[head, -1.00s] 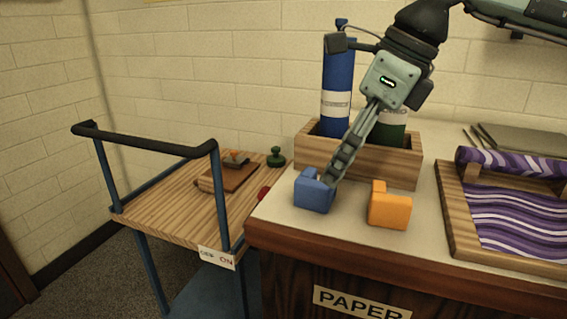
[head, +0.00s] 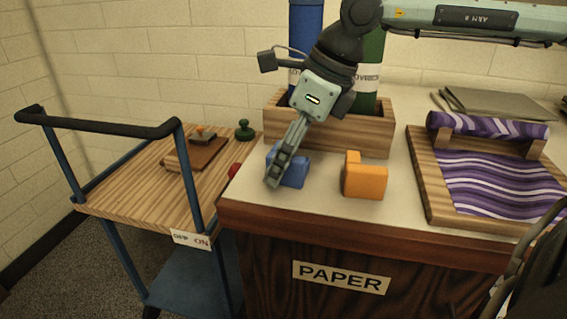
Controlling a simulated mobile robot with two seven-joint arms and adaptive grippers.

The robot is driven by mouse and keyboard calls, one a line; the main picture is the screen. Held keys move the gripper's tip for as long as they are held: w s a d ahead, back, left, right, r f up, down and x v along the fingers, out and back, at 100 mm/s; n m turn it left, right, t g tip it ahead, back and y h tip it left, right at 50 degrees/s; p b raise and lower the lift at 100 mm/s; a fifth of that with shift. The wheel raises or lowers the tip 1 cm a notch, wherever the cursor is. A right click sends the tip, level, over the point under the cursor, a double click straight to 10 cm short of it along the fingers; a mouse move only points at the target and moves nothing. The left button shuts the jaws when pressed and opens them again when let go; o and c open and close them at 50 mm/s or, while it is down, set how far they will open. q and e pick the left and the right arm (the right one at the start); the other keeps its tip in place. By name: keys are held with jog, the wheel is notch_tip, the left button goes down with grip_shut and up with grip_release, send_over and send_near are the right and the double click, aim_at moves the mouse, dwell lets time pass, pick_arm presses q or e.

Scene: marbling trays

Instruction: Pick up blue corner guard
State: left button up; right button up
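The blue corner guard (head: 295,174) sits on the pale top of the paper cabinet, left of an orange corner guard (head: 366,177). My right arm comes in from the upper right, and its gripper (head: 273,178) points down at the blue guard. The fingers overlap the guard's left front part in the head view and hide some of it. The fingers are seen edge-on, so I cannot tell their opening or whether they touch the guard. My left gripper is not in view.
A wooden box (head: 345,133) with blue and green cylinders stands behind the guards. A wooden tray (head: 430,200) with a purple marbled sheet lies to the right. A blue-framed cart (head: 115,200) with a wooden top stands to the left. A red object (head: 234,171) is near the cabinet's left edge.

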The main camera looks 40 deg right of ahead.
jog(key=c, duration=1.1)
jog(key=shift+c, duration=0.2)
jog(key=shift+r, duration=0.1)
